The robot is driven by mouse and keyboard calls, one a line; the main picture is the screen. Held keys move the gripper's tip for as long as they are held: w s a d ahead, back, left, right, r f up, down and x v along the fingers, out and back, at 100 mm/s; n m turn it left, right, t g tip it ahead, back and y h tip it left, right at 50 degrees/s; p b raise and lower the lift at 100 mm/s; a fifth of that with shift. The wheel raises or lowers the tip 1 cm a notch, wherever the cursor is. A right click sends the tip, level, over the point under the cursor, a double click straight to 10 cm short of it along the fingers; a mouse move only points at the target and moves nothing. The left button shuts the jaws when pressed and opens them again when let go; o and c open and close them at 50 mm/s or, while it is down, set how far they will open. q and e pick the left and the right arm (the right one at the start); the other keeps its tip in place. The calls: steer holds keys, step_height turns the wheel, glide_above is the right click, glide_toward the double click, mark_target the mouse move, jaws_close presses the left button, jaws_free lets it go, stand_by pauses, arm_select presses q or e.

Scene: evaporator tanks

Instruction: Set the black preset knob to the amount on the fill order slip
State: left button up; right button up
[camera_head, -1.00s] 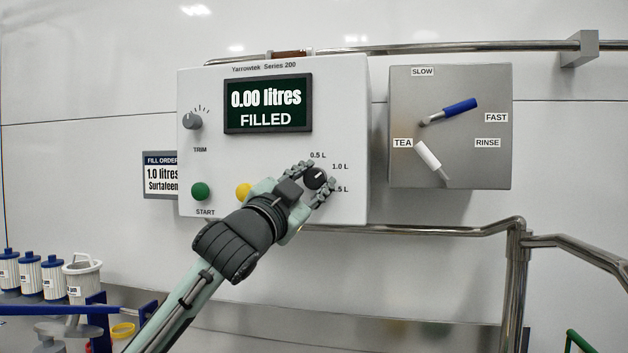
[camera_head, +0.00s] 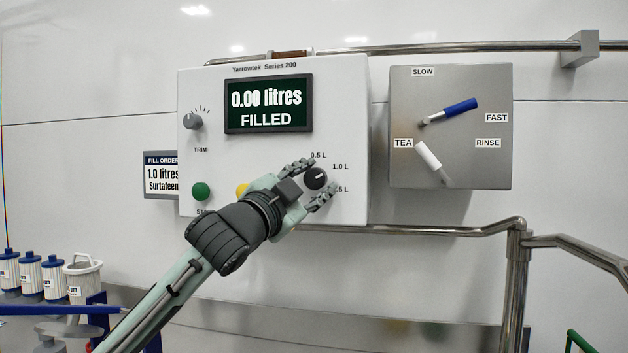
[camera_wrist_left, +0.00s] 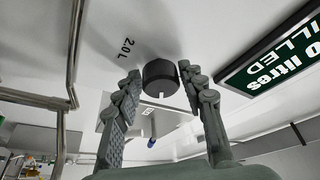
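The black preset knob (camera_head: 316,179) is on the lower right of the white Yarrowtek panel (camera_head: 350,110), with 0.5 L, 1.0 L and partly covered labels around it. Its small white mark points roughly right, toward the 1.0 L side; the exact angle is hard to read. The fill order slip (camera_head: 160,176) reads 1.0 litres, its right edge hidden behind the panel. My left gripper (camera_head: 309,182) is open, fingers either side of the knob. In the left wrist view the knob (camera_wrist_left: 160,75) stands just beyond the fingertips, apparently free of them. My right gripper is not in view.
The display (camera_head: 268,104) reads 0.00 litres FILLED. A trim knob (camera_head: 192,122), green button (camera_head: 201,191) and partly covered yellow button (camera_head: 242,189) share the panel. A grey box (camera_head: 450,130) with blue and white levers is to the right. A steel rail (camera_head: 440,230) runs below.

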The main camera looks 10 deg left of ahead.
arm_select(q)
steer(key=shift+o, duration=1)
steer(key=v, duration=1.2)
steer(key=shift+f, duration=0.1)
